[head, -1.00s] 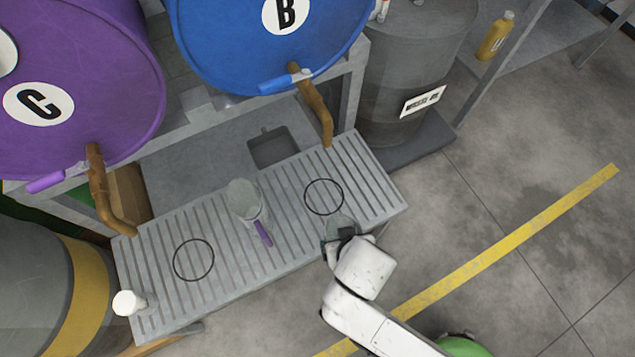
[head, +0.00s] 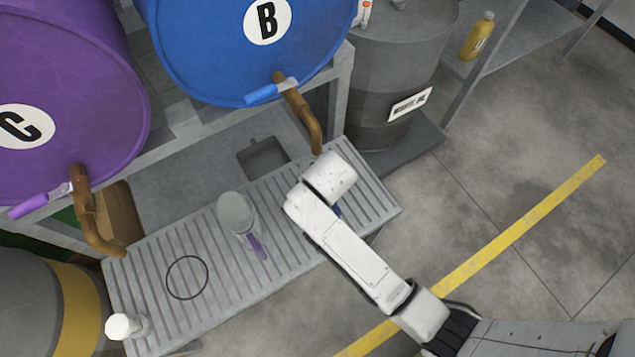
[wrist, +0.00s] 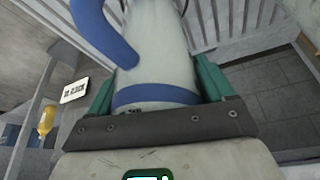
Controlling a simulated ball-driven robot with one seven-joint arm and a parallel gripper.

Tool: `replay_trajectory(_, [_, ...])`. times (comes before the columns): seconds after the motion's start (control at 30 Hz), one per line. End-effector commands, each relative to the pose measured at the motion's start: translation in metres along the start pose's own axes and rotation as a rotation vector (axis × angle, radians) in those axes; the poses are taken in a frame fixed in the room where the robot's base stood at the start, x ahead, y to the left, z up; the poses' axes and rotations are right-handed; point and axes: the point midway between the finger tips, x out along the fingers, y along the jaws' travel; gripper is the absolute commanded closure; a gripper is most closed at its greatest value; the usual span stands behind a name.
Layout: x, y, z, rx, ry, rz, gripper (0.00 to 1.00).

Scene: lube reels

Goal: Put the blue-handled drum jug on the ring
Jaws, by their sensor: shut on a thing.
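The blue-handled drum jug (wrist: 168,62) fills the middle of the wrist view, a pale vessel with a blue band and a curved blue handle. My gripper (wrist: 157,88) is shut around it, a green finger on each side. In the head view my wrist covers most of the jug; only a bit of blue (head: 337,211) shows beside my arm, over the right part of the grate. The ring under the blue drum's spout is hidden by my arm. Another black ring (head: 187,277) lies on the left part of the grate. I cannot tell whether the held jug touches the grate.
A purple-handled jug (head: 237,213) stands mid-grate, left of my arm. The slatted grate (head: 225,290) also holds a white-capped item (head: 121,327) at its left end. Brown spouts from the blue drum (head: 312,132) and purple drum (head: 90,225) hang over its back edge.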

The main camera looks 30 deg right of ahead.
Motion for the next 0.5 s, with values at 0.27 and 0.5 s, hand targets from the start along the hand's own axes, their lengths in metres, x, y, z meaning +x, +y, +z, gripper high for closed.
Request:
replay_trajectory(0.27, [0.017,0.000,-0.001,-0.001,0.000,0.000,0.77])
replay_trajectory(0.5, [0.018,0.000,-0.001,-0.001,0.000,0.000,0.77])
